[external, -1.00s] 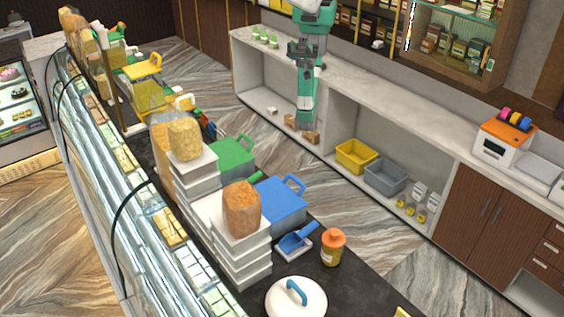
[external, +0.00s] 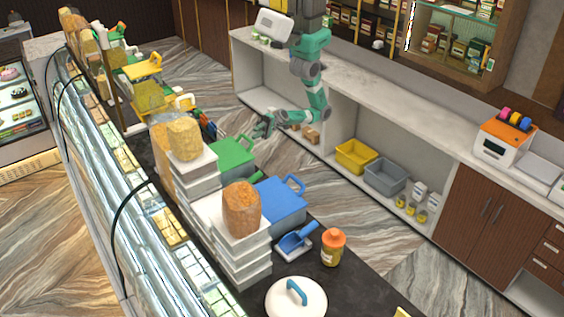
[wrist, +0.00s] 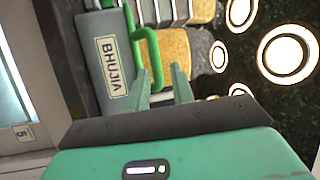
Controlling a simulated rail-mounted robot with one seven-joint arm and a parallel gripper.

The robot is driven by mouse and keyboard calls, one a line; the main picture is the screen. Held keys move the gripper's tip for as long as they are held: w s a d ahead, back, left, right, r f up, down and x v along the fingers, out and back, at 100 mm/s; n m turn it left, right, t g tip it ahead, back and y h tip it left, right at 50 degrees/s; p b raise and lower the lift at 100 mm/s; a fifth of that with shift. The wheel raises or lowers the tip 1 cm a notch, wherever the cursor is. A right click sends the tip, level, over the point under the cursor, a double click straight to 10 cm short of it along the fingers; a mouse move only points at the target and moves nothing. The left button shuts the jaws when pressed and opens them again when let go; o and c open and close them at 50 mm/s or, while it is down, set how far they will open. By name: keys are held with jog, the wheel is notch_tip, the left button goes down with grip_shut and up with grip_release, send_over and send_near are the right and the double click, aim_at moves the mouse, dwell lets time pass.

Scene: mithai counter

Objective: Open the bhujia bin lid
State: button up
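In the external view the green lid (external: 232,160) lies flat, with its raised handle at the back right. In the wrist view the bin is a grey box with a "BHUJIA" label (wrist: 111,67), and the green lid handle (wrist: 152,52) arches beside it. My gripper (external: 262,127) is just beyond the green lid, on the aisle side. In the wrist view my gripper (wrist: 163,88) has its two fingers apart, with nothing seen held. The handle passes close to the left finger; I cannot tell whether they touch.
A blue-lidded bin (external: 279,205) stands nearer along the counter. Stacked white boxes (external: 240,255) with bhujia packs rise to the left. A blue scoop (external: 296,241) and orange-capped jar (external: 333,248) are nearer. The aisle floor (external: 330,190) to the right is clear.

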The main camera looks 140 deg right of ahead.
aim_at(247, 138)
jog(key=shift+m, duration=0.3)
jog(key=p+x, duration=0.1)
jog(key=x, duration=0.1)
jog(key=p+x, duration=0.1)
jog(key=x, duration=0.1)
jog(key=p+x, duration=0.1)
jog(key=x, duration=0.2)
jog(key=shift+w+d+f+p, duration=0.15)
jog(key=shift+w+f+p, duration=0.05)
jog(key=shift+f+p, duration=0.2)
jog(key=shift+c, duration=0.4)
grip_shut()
